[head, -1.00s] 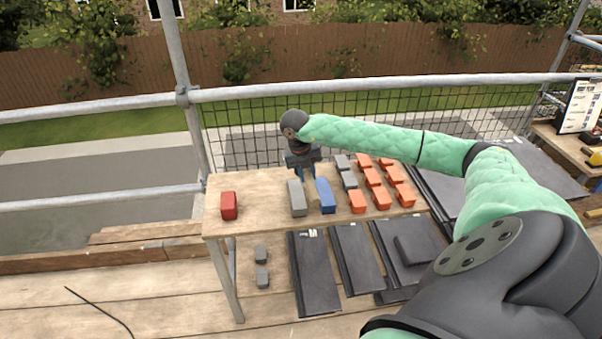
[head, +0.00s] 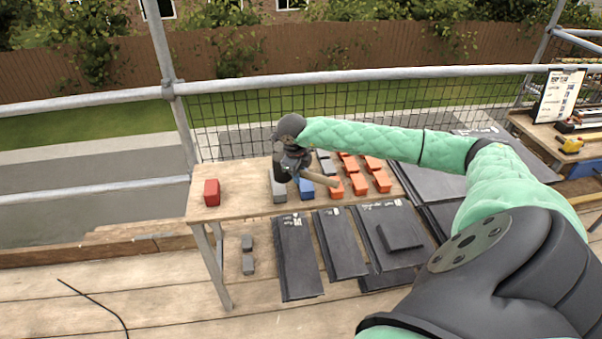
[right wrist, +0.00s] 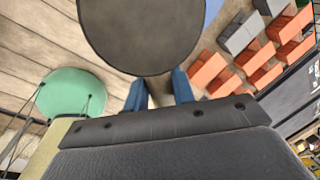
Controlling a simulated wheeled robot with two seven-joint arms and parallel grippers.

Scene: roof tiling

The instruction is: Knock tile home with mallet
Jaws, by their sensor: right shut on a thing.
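The mallet has a dark round head (head: 281,167) and a pale wooden handle (head: 322,179). My right gripper (head: 296,173) is shut on the mallet's handle, above the wooden table. In the right wrist view, the mallet's head (right wrist: 155,30) fills the top middle as a dark disc, just beyond the blue fingers (right wrist: 160,90). Dark roof tiles lie low in front of the table: a narrow one (head: 296,262), another (head: 340,248), and a wider one (head: 383,224) with a small dark piece on it. My left gripper is not in view.
The table (head: 240,188) carries a red block (head: 212,192), a grey block (head: 278,187), a blue block (head: 306,191) and several orange blocks (head: 382,181). A scaffold rail (head: 380,75) and mesh stand behind. A workbench (head: 540,130) stands at right.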

